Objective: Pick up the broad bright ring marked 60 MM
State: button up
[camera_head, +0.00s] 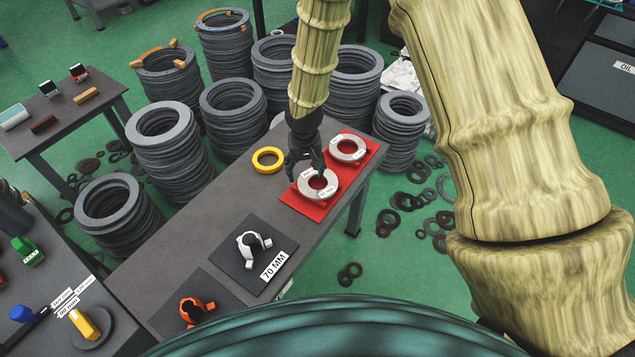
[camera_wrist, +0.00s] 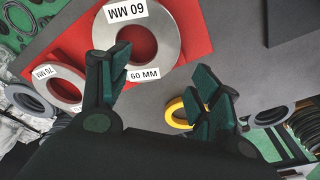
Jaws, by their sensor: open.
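The broad bright ring marked 60 MM (camera_head: 329,189) lies flat on a red mat (camera_head: 303,207), the nearer of two bright rings there. In the wrist view the ring (camera_wrist: 170,42) shows two 60 MM labels and a red centre. My gripper (camera_head: 306,168) is over its far left side. In the wrist view my gripper (camera_wrist: 163,66) is open and empty, its left finger covering part of the ring's lower left rim. Whether a finger touches the ring I cannot tell.
A ring marked 70 MM (camera_wrist: 61,78) lies beside it, farther back on the mat. A yellow ring (camera_head: 257,165) lies on the table to the left. A white-and-black clamp (camera_head: 249,258) and an orange one (camera_head: 205,304) sit nearer me. Stacks of grey rings (camera_head: 231,123) stand behind.

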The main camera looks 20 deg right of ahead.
aim_at(305, 183)
jog(key=shift+w+a+f+p, duration=0.1)
jog(key=shift+f+p, duration=0.2)
jog(key=shift+f, duration=2.4)
grip_shut()
